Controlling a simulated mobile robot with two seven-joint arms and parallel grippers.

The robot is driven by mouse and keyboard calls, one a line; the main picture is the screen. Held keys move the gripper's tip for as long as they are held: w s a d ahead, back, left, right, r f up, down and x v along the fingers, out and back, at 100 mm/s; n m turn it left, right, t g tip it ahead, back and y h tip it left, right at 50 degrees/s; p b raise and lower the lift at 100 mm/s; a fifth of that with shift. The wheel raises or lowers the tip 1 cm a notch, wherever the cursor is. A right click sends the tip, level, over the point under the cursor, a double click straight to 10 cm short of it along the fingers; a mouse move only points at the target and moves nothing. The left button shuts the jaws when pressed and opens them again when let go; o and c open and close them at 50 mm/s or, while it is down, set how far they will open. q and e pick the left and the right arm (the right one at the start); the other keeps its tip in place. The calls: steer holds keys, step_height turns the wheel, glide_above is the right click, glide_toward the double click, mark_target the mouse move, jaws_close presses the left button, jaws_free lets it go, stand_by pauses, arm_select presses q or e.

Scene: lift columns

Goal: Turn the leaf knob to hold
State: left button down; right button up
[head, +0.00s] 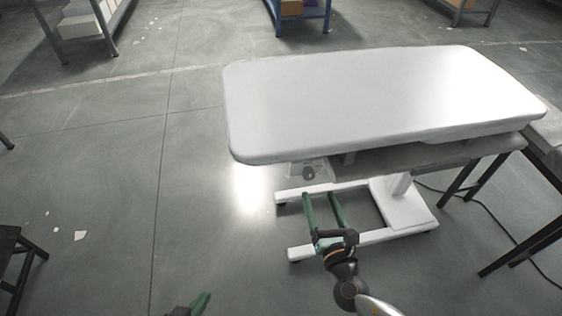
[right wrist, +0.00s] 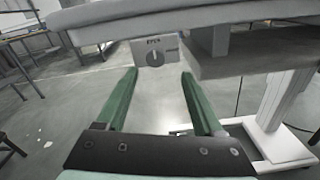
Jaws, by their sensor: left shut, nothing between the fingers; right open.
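The round dark leaf knob (head: 308,172) sits on a small light plate under the near left edge of the white table top (head: 370,95). In the right wrist view the knob (right wrist: 155,59) shows face on, with a roughly upright light mark and small lettering above that I cannot read. My right gripper (head: 320,194) is open and empty, its green fingers pointing toward the knob. In the right wrist view the knob lies beyond and between the fingertips (right wrist: 159,73), apart from them. My left gripper (head: 201,299) is shut and empty at the bottom edge, far from the knob.
A dark-legged bench (head: 500,150) and a cable (head: 505,225) are on the right. The floor to the left is mostly clear, with a dark stool (head: 15,245) at the edge.

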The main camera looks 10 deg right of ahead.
mark_target(308, 173)
steer(key=w+a, duration=0.1)
steer(key=w, duration=1.1)
steer(key=shift+w+n, duration=0.3)
steer(key=shift+w, duration=0.1)
steer(key=shift+r, duration=0.1)
jaws_close()
